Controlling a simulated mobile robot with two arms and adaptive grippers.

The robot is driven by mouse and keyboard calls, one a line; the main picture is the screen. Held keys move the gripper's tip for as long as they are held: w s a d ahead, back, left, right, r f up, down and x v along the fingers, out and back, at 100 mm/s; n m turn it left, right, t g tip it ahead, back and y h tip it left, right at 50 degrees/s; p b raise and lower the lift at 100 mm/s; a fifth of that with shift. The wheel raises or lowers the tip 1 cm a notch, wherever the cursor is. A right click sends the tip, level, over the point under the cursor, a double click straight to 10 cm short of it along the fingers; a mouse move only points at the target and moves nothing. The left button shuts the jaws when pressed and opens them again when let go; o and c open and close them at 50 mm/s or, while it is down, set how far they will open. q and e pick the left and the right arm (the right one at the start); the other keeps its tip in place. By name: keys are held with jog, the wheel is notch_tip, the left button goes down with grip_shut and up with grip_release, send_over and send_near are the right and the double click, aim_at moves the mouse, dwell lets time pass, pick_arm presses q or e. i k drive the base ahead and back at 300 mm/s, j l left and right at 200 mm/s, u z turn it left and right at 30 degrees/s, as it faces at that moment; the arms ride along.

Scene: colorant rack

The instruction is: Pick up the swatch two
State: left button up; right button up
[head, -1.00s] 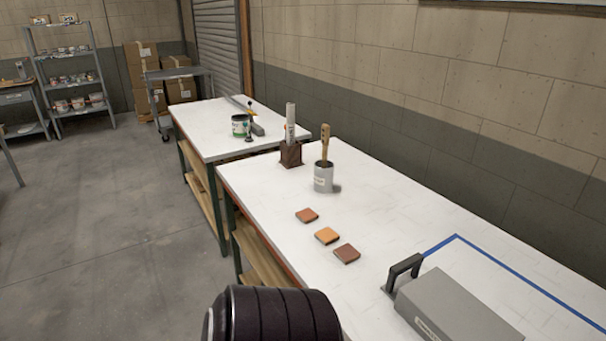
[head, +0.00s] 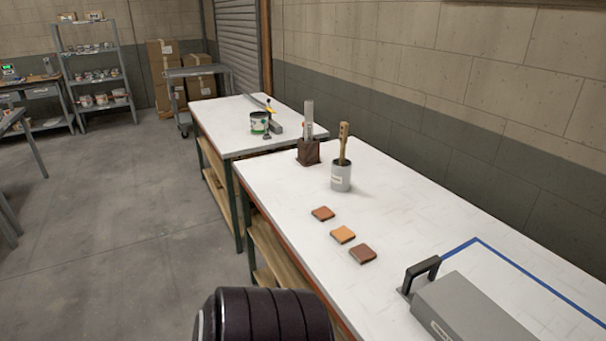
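Three small square swatches lie in a diagonal row on the white table (head: 420,220). The far one is a red-brown swatch (head: 323,213), the middle one an orange swatch (head: 343,234), the near one a dark brown swatch (head: 362,254). They lie flat and apart from one another. I see no number on any of them, so I cannot tell by marking which is swatch two. Neither gripper is in view; only a black rounded part of mine shows at the bottom edge.
Beyond the swatches stand a grey cup (head: 341,176) with a wooden-handled tool and a dark wooden block (head: 308,152). A grey case (head: 470,310) with a black handle lies near right, by a blue line. A second table (head: 228,140) holds a paint can (head: 259,123).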

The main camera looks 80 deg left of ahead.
aim_at(323, 213)
jog(key=u, duration=1.85)
